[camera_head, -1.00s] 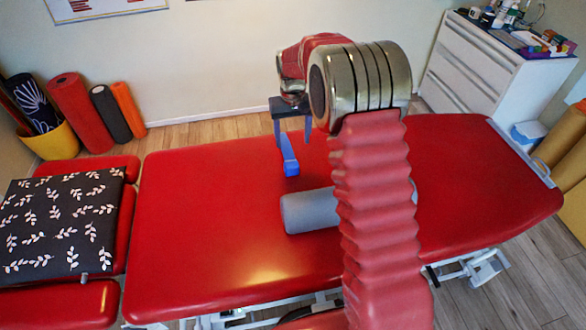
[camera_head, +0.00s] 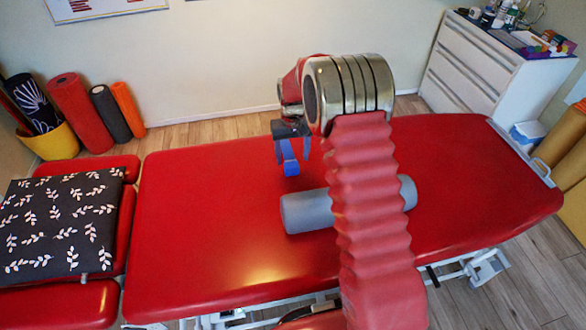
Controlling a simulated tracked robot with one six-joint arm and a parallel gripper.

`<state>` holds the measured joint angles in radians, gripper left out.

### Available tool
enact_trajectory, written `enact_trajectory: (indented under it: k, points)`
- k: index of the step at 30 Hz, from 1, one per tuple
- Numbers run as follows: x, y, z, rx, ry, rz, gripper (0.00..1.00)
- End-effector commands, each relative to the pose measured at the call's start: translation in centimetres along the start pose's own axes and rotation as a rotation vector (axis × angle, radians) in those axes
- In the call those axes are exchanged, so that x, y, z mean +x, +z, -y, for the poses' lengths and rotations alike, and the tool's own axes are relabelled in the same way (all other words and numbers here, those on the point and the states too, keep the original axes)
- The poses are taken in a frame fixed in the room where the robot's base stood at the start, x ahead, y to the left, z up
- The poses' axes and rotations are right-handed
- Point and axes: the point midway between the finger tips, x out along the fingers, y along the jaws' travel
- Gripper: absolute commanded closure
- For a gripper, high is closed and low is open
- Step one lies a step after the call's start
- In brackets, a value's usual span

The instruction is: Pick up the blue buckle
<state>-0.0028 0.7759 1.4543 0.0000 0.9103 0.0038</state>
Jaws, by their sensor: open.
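The blue buckle (camera_head: 290,164) is a small bright blue piece on the red treatment table (camera_head: 205,220), toward its back edge and left of my arm. My gripper (camera_head: 292,158) is open above and around the upper part of the buckle, with its dark fingers pointing down. The upper end of the buckle is hidden by the gripper. I cannot tell whether the fingers touch it.
A grey roller (camera_head: 306,212) lies on the table just in front of the buckle, partly behind my arm. A black leaf-patterned pillow (camera_head: 62,222) lies at the left. A white drawer unit (camera_head: 470,65) stands at the back right. The table's left half is clear.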

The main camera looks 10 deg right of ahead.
Motion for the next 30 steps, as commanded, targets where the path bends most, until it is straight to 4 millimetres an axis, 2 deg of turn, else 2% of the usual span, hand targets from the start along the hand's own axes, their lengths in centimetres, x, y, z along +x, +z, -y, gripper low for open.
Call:
enact_trajectory:
  k: [12, 30]
  points:
    - [4.7, 0.1, 0.4, 0.0, 0.001, 0.002, 0.38]
    - [5.0, 0.0, 0.4, -0.001, 0.001, 0.001, 0.38]
